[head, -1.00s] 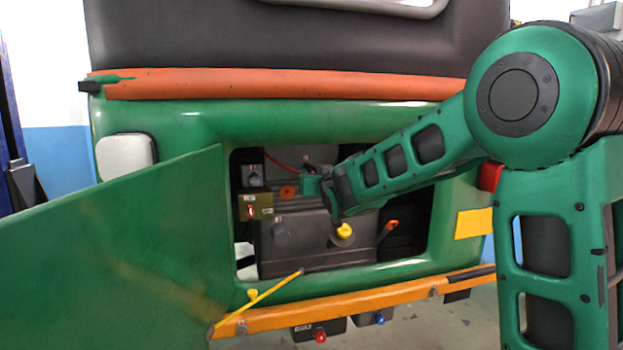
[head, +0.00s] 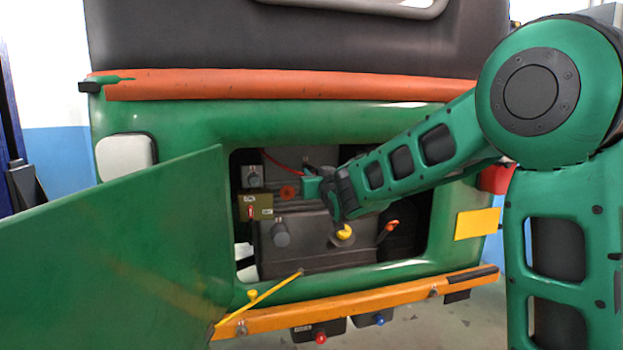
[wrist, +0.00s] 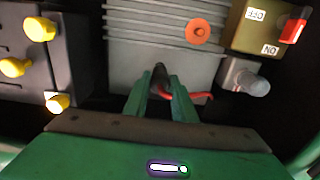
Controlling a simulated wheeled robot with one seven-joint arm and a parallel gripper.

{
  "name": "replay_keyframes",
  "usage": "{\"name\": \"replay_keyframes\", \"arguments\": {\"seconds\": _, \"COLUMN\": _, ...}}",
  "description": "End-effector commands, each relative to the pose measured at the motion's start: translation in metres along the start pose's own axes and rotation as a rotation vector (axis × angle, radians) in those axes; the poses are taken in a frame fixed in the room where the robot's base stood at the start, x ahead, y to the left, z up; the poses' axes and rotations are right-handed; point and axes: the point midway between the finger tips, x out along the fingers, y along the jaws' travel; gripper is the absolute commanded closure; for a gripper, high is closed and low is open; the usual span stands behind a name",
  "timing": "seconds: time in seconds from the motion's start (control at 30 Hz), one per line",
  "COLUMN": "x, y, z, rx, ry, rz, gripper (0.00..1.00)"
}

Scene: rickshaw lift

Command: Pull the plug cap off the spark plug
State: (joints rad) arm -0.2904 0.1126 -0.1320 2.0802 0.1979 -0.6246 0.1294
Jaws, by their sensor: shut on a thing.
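The plug cap (wrist: 160,76) is a small dark piece between my fingertips in the wrist view, with a red lead (wrist: 201,97) running off to the right. My gripper (wrist: 161,88) is shut on it, with one green finger on each side. In the head view my gripper (head: 313,187) is inside the open engine bay, in front of the grey ribbed engine block (wrist: 150,45), and the red lead (head: 280,163) runs above it. The spark plug is hidden, so I cannot tell whether the cap still sits on it.
An orange round knob (wrist: 198,31) and a switch box (wrist: 262,27) marked ON and OFF sit close by. A dark box with yellow caps (wrist: 40,29) is at the left of the wrist view. The bay's green frame (head: 433,215) and open door (head: 130,250) bound the space.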

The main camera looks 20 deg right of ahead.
Motion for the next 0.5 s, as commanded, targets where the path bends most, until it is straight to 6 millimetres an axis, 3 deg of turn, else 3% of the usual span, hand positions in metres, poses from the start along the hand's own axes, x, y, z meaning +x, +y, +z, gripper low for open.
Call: {"name": "replay_keyframes", "arguments": {"seconds": 0.5, "x": -0.022, "y": 0.000, "z": 0.000, "rx": 0.000, "ry": 0.000, "rz": -0.001, "gripper": 0.96}}
